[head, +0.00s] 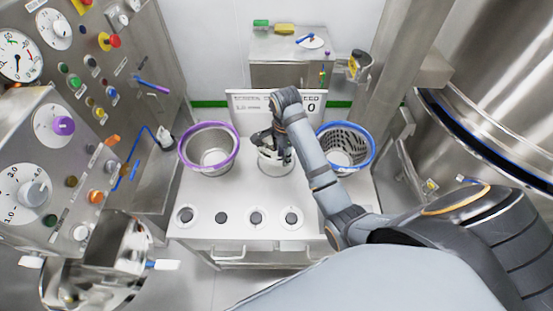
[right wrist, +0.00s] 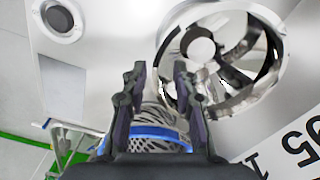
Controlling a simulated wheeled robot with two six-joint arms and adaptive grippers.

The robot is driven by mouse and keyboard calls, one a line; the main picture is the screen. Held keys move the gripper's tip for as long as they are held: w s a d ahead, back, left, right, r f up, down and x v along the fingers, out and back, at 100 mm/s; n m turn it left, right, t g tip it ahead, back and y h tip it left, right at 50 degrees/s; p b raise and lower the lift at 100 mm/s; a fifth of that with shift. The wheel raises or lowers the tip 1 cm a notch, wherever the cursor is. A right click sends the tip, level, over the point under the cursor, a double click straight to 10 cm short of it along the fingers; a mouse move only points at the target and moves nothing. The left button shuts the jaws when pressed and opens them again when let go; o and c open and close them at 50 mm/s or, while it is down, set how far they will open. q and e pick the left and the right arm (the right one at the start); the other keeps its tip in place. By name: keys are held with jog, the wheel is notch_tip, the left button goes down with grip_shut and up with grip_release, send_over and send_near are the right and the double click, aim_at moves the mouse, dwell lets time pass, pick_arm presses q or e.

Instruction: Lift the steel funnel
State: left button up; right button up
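The steel funnel (head: 270,166) appears to be the round, pale-rimmed steel piece standing between two baskets on the white worktop. My right gripper covers part of it in the head view. In the right wrist view the funnel (right wrist: 232,35) is a wide steel ring with a tube inside, at the upper right. My right gripper (head: 279,148) is over the funnel's far side in the head view. The funnel lies to the right of the fingers there. My left gripper is not in view.
A sign (head: 247,105) stands behind. Round knobs line the worktop's front. Control panels (head: 90,80) stand at left, a large steel vessel (head: 490,60) at right.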

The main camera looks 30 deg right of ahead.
grip_shut()
jog(key=shift+r+p, duration=0.1)
jog(key=shift+p, duration=0.2)
dwell(0.4)
